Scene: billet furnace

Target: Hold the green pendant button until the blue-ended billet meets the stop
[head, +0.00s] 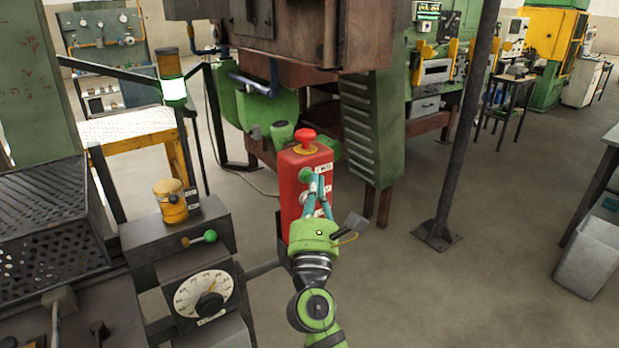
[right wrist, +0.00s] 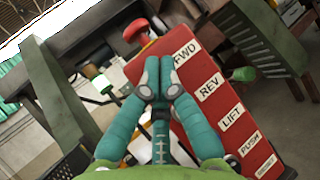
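The red pendant box (head: 290,205) stands upright with a red mushroom button (head: 305,137) on top. Its green button (head: 305,173) shows near the top of the front face, beside the first label. My right gripper (head: 318,182) is in front of that face, its teal fingers just right of and below the green button. In the right wrist view the fingertips (right wrist: 156,80) are together, with nothing seen between them, next to the FWD label (right wrist: 186,54). They hide the spot beside it; I cannot tell whether they touch the button. No blue-ended billet, stop or left gripper is in view.
A grey console with a dial (head: 205,294) and a green-knobbed lever (head: 203,238) stands left of the pendant. A signal lamp (head: 174,91) is lit pale green. A dark post (head: 463,120) stands to the right. The floor (head: 450,295) at lower right is clear.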

